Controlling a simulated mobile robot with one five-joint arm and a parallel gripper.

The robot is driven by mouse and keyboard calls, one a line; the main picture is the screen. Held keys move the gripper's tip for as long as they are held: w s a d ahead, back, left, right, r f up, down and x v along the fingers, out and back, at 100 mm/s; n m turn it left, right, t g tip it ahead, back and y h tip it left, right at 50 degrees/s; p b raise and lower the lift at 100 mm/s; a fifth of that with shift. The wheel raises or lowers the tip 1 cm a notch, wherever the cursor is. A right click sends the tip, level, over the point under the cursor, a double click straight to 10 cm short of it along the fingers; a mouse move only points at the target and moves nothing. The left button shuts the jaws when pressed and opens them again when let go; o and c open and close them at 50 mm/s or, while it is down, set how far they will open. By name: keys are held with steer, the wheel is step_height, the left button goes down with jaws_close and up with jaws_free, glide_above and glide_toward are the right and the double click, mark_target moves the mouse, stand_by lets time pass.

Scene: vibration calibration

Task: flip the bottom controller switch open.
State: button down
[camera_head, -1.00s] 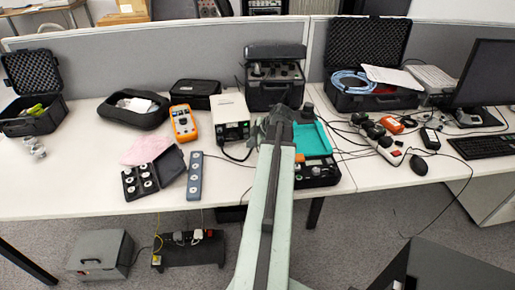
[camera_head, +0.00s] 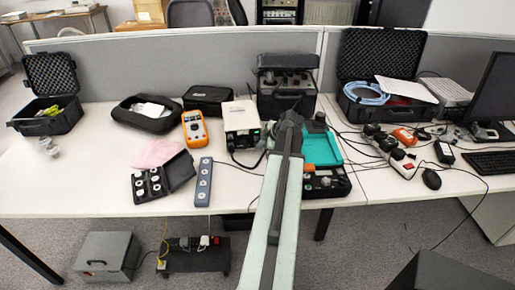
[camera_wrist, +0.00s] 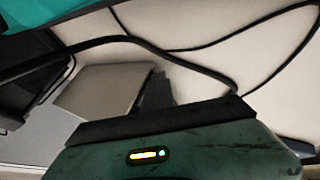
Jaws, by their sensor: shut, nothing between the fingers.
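A white-topped box with a dark front panel and small green lights (camera_head: 241,125), which looks like the controller, stands mid-table. Its individual switches are too small to tell apart, so I cannot tell the bottom switch's position. My gripper (camera_head: 290,117) is just right of this box, at the end of my pale green arm, apart from it in the picture. In the wrist view, my gripper's dark fingers (camera_wrist: 155,88) appear shut and empty. A pale box (camera_wrist: 100,90) beside them may be the controller.
A black case with a teal tray (camera_head: 321,149) lies right of my gripper, partly behind my arm. A black equipment box (camera_head: 286,80) stands behind. Cables cross the table.

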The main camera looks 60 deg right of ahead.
steer(key=shift+w+a, duration=0.2)
steer(key=shift+w, duration=0.1)
steer(key=shift+s+d+r+p, duration=0.1)
steer(key=shift+r+p, duration=0.8)
steer(key=shift+p, duration=0.1)
steer(key=shift+f, duration=0.1)
steer(key=shift+s+a, duration=0.15)
steer(key=shift+a, duration=0.15)
steer(key=s+a, duration=0.1)
steer(key=s+a+r, duration=0.1)
steer(key=a, duration=0.1)
steer(key=shift+s+a+p, duration=0.15)
steer(key=shift+p, duration=0.2)
steer(key=d+p+v, duration=0.1)
steer(key=p+v, duration=0.7)
steer(key=v, duration=0.1)
steer(key=shift+r, duration=0.35)
